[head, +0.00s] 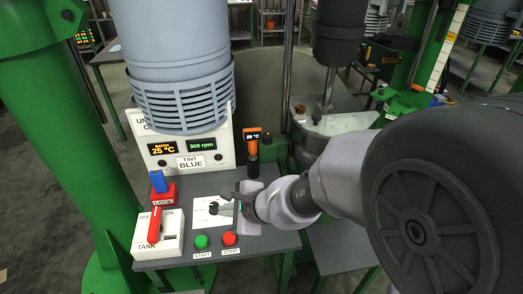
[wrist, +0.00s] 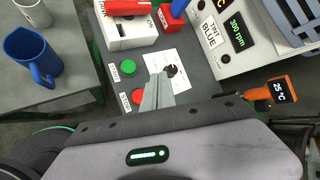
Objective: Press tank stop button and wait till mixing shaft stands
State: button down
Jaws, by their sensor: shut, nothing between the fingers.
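The red stop button (head: 229,239) is at the front of the grey control panel, right of the green start button (head: 201,242). The panel display (head: 202,144) reads 300 rpm. The mixing shaft (head: 328,85) hangs at the vessel; stills cannot show whether it turns.
A white tank switch box with a red lever (head: 154,225) and a red lock block with a blue top (head: 158,184) stand on the panel's left. An orange thermometer (head: 253,143) stands behind. A blue mug (wrist: 34,54) is on a side table.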

aim_at(232, 239)
jog(key=shift+w+d+f, duration=0.1)
jog(key=shift+w+f, duration=0.05)
jog(key=shift+f, duration=0.1)
notch_tip(232, 239, down, 9)
jog(key=b, duration=0.7)
jog(key=shift+r+b, duration=0.15)
jog(key=shift+b, duration=0.2)
dwell(1.5)
jog(key=shift+f+b, duration=0.45)
jog(key=shift+b, duration=0.2)
